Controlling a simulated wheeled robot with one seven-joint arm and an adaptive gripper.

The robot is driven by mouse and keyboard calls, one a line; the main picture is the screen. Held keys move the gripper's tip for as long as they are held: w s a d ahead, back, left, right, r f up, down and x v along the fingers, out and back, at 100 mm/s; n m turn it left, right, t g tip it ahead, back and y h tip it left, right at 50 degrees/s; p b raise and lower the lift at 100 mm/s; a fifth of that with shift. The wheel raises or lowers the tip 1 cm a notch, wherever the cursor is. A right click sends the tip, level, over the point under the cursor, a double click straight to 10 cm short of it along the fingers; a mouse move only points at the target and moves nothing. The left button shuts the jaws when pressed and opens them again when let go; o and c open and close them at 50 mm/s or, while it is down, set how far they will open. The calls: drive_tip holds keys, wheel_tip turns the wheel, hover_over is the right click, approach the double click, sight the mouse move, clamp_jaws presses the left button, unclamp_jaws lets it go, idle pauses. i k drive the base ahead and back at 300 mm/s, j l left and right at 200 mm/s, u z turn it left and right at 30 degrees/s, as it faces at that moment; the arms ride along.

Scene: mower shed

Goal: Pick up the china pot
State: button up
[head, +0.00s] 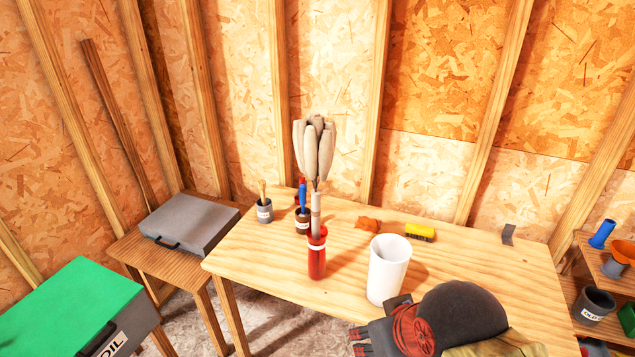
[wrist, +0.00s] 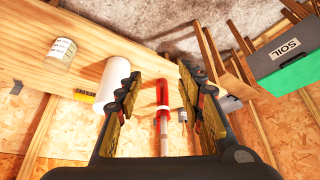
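A plain white cylindrical pot (head: 389,271), the best match for the china pot, stands upright near the table's front edge. In the wrist view the white pot (wrist: 109,76) is left of the gap between my fingers, and the left finger partly hides it. My gripper (wrist: 155,88) is open with nothing between its fingers. In the head view my gripper (head: 362,341) is low in front of the pot, apart from it as far as I can tell, and mostly hidden by my arm.
A red bottle-like vase (head: 317,257) with a tall pale flower-like top stands left of the pot. Behind are a yellow brush (head: 420,232), an orange item (head: 368,225) and labelled cups (head: 265,210). A labelled can (wrist: 62,50) shows in the wrist view.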

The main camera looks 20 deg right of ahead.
sight(390, 254)
drive_tip(key=z, duration=3.55)
drive_tip(key=k+j, duration=1.75)
